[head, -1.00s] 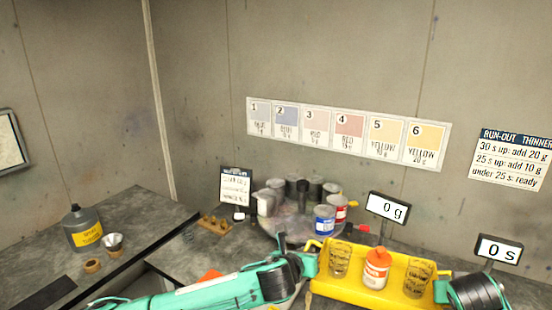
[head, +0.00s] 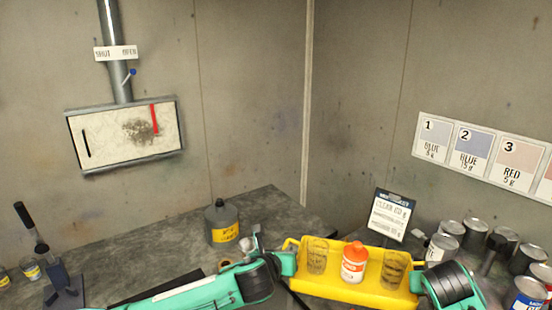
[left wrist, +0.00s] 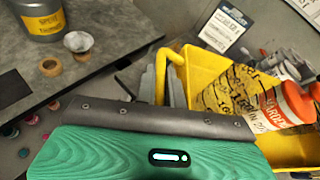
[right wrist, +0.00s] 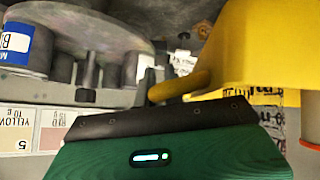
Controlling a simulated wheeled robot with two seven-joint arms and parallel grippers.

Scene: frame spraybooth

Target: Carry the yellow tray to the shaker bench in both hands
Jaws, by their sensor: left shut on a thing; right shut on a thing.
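The yellow tray (head: 345,291) is held up between my two grippers in the head view. It carries two clear printed cups, the left cup (head: 317,256) and the right cup (head: 392,270), with a white bottle with an orange cap (head: 353,262) between them. All three stand upright. My left gripper (head: 287,262) is shut on the tray's left handle, which also shows in the left wrist view (left wrist: 172,62). My right gripper (head: 416,283) is shut on the right handle, seen in the right wrist view (right wrist: 180,86). The fingertips are largely hidden.
A grey bottle with a yellow label (head: 221,224) stands on the dark bench (head: 150,262) behind the tray. A black-handled device (head: 45,255) is at far left. A sign (head: 390,214) and a carousel of cans (head: 475,235) are at right. A wall panel (head: 125,135) hangs above.

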